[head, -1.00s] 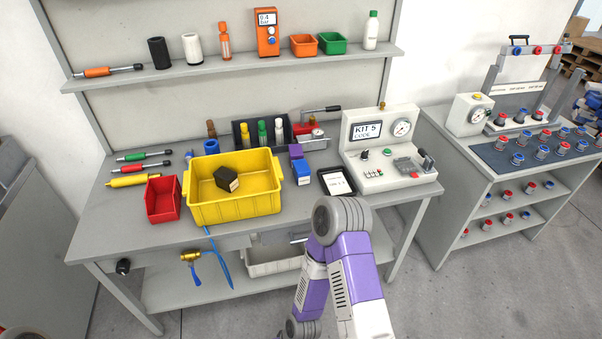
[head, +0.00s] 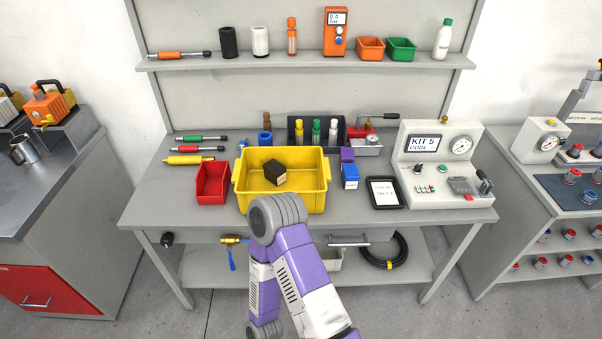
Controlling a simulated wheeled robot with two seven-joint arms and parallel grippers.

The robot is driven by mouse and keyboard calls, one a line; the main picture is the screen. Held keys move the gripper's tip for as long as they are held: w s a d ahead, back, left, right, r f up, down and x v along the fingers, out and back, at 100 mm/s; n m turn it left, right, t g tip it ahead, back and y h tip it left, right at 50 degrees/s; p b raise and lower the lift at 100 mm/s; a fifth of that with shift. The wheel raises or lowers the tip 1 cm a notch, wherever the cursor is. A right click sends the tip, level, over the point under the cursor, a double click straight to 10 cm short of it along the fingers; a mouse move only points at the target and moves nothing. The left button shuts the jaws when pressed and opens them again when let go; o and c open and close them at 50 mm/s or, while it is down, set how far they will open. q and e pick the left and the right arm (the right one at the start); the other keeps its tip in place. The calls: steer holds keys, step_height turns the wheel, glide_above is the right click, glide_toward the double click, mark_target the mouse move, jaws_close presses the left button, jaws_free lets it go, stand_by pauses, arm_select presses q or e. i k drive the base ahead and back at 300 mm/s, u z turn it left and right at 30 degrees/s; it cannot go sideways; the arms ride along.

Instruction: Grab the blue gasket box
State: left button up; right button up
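A small blue box (head: 350,175), which looks like the gasket box, stands on the workbench just right of the yellow bin (head: 262,206). A purple box (head: 347,154) stands directly behind it. A black box (head: 273,175) lies inside the yellow bin. One of my purple-and-grey arms rises from the bottom centre in front of the bench, its grey joint overlapping the bin's front. Neither of my grippers is in view.
The KIT 5 test unit (head: 439,164) stands further right. A red bin (head: 212,182) is left of the yellow bin. A dark rack (head: 298,128) with bottles stands behind. Bare bench lies in front of the blue box.

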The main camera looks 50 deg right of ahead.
mark_target(350, 175)
steer(key=u, duration=0.15)
steer(key=i, duration=0.95)
steer(key=z, duration=1.95)
